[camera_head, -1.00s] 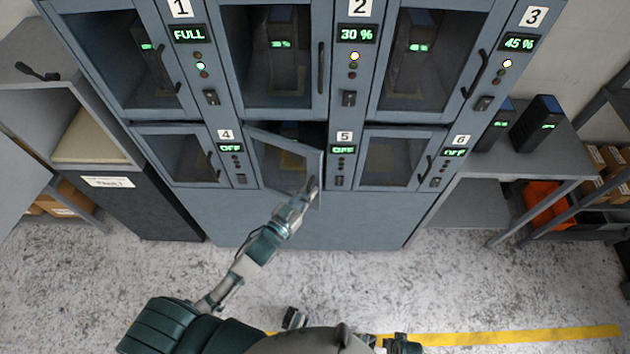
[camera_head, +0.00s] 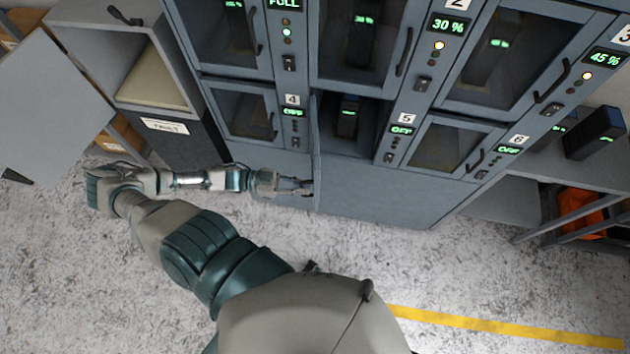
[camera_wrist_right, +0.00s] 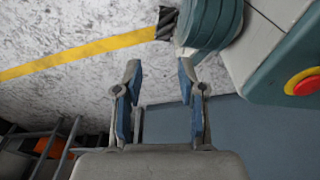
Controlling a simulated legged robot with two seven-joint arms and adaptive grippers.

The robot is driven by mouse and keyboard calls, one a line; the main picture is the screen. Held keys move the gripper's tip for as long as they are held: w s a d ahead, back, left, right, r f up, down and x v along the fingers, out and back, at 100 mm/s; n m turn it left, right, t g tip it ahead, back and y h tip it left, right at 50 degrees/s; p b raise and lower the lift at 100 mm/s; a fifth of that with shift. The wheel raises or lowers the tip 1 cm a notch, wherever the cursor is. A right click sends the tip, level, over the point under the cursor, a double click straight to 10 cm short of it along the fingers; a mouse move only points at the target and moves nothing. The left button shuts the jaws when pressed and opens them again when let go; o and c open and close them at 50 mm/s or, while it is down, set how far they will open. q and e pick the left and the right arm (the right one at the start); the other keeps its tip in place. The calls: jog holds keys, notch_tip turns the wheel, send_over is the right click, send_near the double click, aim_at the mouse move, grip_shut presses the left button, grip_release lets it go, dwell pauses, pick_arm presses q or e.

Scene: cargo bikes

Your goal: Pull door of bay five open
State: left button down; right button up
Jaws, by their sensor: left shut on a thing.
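The door of bay five (camera_head: 316,150) stands swung far out from the grey cabinet, seen nearly edge-on, with its hinge on the left side of the bay. My left gripper (camera_head: 300,187) is at the lower part of this door and shut on its handle, which the fingers mostly hide. Bay five (camera_head: 372,104) is uncovered, and a dark battery (camera_head: 348,120) with a green display stands inside. The label 5 and a display reading OFF are right of the opening. My right gripper (camera_wrist_right: 160,75) is open and empty above the floor in the right wrist view.
The doors of bay four (camera_head: 243,112) and bay six (camera_head: 447,145) are closed. A side table (camera_head: 600,165) stands right. The floor in front is clear, with a yellow line (camera_head: 500,327).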

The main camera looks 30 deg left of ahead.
pick_arm(q)
jog(key=s+a+m+g+h, duration=0.1)
jog(key=s+a+g, duration=0.1)
jog(key=a, duration=0.3)
jog(key=shift+s+a+f+m, duration=0.15)
jog(key=shift+a+f+m, duration=0.05)
jog(key=shift+a+m, duration=0.15)
jog(key=shift+d, duration=0.2)
jog(key=c, duration=1.2)
grip_release()
jog(key=shift+r, duration=0.1)
jog(key=shift+a, duration=0.15)
jog(key=v, duration=1.2)
jog(key=shift+w, duration=0.3)
